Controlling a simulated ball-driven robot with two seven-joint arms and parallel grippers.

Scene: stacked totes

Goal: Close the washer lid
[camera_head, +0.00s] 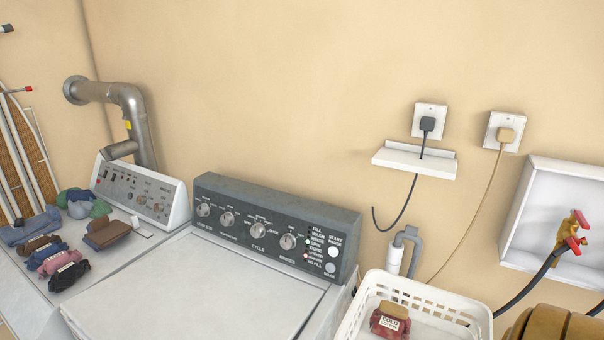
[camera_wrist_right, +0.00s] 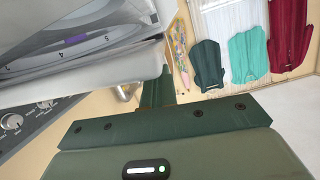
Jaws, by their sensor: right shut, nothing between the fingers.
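The washer (camera_head: 275,232) stands in the lower middle of the head view, with its dark control panel at the back. Its pale lid (camera_head: 195,290) looks broad and nearly flat in front of the panel; the near edge is cut off. In the right wrist view, ringed inner parts of the washer (camera_wrist_right: 75,45) with numbers and a purple mark show at the upper left, so the lid does not look fully down; its exact angle is unclear. My right gripper (camera_wrist_right: 157,78) is shut and empty, beside the washer's pale edge; contact cannot be told. My left gripper is out of view.
A white basket (camera_head: 365,310) with a dark red bundle stands right of the washer. A dryer (camera_head: 140,190) with folded clothes on top is at the left. Hanging garments (camera_wrist_right: 250,55) show in the right wrist view. Outlets and cords are on the wall.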

